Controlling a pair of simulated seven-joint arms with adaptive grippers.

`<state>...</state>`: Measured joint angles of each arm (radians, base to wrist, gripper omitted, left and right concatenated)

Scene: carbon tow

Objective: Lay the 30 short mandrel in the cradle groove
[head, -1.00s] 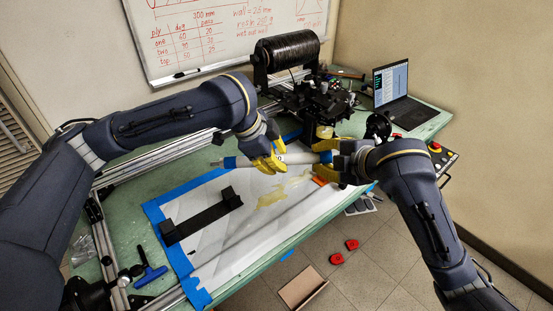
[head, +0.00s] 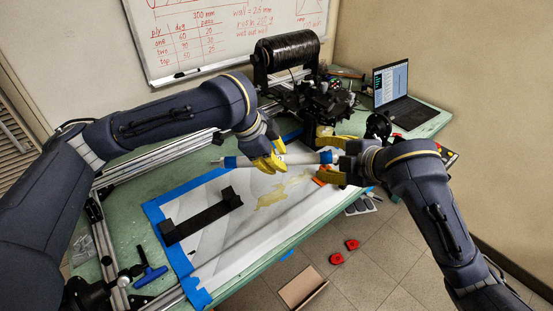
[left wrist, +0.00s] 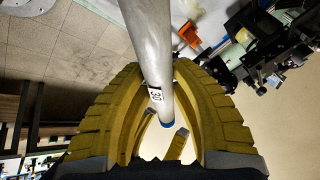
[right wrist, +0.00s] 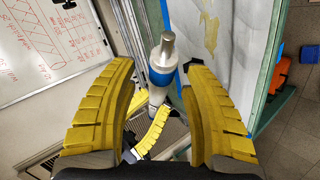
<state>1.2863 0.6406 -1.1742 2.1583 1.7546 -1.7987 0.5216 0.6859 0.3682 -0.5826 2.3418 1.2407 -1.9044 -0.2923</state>
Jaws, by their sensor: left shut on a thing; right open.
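The short mandrel (head: 292,158) is a pale grey tube with blue bands near both ends and a metal stub at its tip. My left gripper (head: 270,160) is shut around it, holding it above the table; in the left wrist view the mandrel (left wrist: 147,50) bears a "30" label between the yellow fingers (left wrist: 155,100). My right gripper (head: 330,160) is open at the mandrel's right end. In the right wrist view the blue-banded end (right wrist: 162,70) lies between the spread fingers (right wrist: 162,105), apart from both. The black cradle (head: 200,221) lies empty on the white sheet, with a raised block at each end.
A black winding machine with a dark roll (head: 288,50) stands at the back, a laptop (head: 391,85) to its right. Blue tape (head: 178,240) edges the sheet. A blue-handled tool (head: 150,276) lies front left. The sheet around the cradle is mostly clear.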

